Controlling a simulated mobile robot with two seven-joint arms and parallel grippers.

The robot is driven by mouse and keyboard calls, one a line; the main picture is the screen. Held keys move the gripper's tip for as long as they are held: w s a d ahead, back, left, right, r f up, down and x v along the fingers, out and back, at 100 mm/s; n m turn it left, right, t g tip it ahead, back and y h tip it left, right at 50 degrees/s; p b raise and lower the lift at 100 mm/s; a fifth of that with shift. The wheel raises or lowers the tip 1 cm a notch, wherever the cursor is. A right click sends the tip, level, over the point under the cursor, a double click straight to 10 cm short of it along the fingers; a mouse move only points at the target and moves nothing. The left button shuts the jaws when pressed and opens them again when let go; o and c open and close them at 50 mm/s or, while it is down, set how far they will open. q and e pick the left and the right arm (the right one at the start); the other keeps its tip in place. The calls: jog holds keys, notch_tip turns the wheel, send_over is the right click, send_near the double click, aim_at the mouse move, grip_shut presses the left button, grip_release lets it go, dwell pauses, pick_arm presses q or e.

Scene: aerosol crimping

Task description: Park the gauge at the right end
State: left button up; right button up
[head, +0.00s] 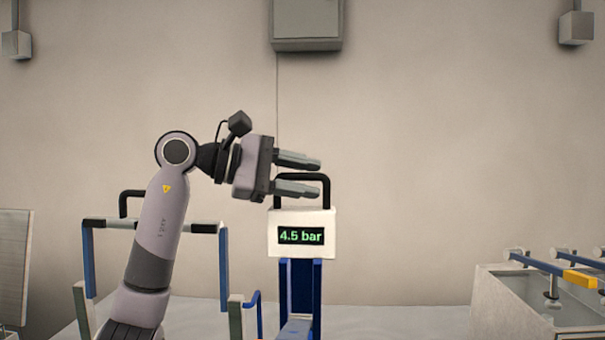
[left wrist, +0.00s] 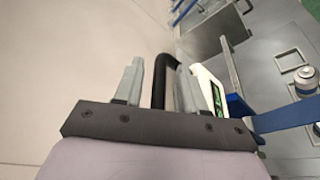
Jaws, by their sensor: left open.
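The gauge (head: 288,248) is a white box with a green "4.5 bar" readout. A black handle (head: 325,190) arches over its top. It stands upright at the top of a blue post (head: 301,285) in the middle of the head view. My left gripper (head: 300,174) is open at the handle, coming in from the left. In the left wrist view the handle (left wrist: 160,80) shows between the two open fingers (left wrist: 155,84), with the gauge's white side (left wrist: 203,88) beside the right finger. I cannot tell whether a finger touches the handle. My right gripper is not in view.
A frame with blue and grey posts (head: 88,262) and another black handle (head: 124,204) stands at the left, partly behind my arm. A steel tank (head: 490,305) with a blue and yellow bar (head: 578,278) stands at the right. The space between gauge and tank looks clear.

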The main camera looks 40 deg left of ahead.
pick_arm(q)
grip_shut()
jog(key=shift+d, duration=0.1)
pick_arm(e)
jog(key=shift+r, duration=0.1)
